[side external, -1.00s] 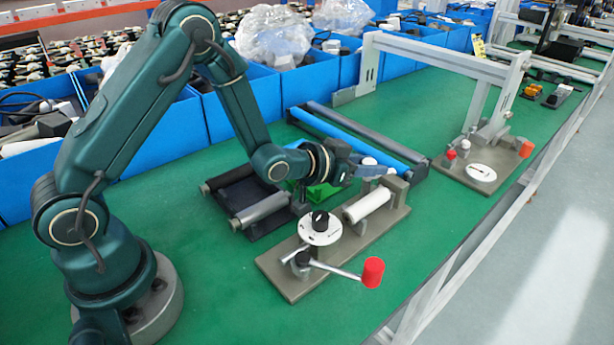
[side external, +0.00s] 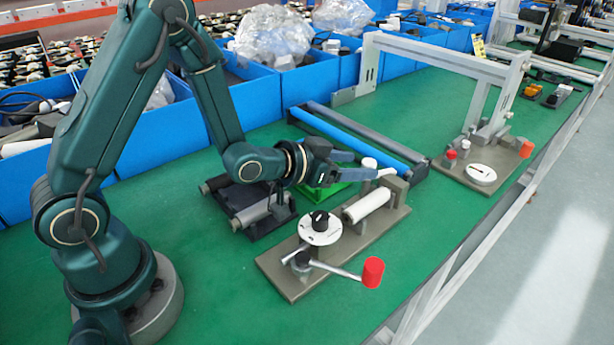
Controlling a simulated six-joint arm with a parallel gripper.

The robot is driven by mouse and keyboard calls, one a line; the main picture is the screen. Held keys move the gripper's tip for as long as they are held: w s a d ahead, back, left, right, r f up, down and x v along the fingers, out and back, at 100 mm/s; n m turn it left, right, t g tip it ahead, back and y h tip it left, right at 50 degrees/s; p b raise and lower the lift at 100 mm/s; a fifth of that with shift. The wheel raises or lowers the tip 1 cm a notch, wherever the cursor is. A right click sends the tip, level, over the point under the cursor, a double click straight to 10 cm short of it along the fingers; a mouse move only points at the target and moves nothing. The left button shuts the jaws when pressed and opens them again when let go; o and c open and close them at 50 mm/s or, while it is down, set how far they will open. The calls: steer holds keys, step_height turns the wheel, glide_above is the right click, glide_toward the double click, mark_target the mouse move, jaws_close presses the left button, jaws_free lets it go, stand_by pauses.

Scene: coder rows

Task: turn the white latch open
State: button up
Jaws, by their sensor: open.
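My gripper (side external: 372,166) is open above the far end of the grey fixture plate (side external: 278,277), its fingers pointing right. A small white piece (side external: 386,172), perhaps the white latch, shows just beyond the fingertips, above the upright grey block (side external: 396,186). A white round cap (side external: 369,162) shows by the fingers; I cannot tell whether they touch either white part. A white roller (side external: 367,206) lies on the fixture in front of the block. A white dial with a black knob (side external: 320,219) sits nearer to my base.
A crank with a red handle (side external: 373,272) sticks out toward the front edge. A dark tray with rollers (side external: 250,208) and a green piece (side external: 322,192) lie behind the fixture. A second fixture with a metal frame (side external: 445,62) stands at right. Blue bins (side external: 245,103) line the back.

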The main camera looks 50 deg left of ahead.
steer(key=shift+s+r, duration=0.15)
steer(key=shift+s, duration=0.2)
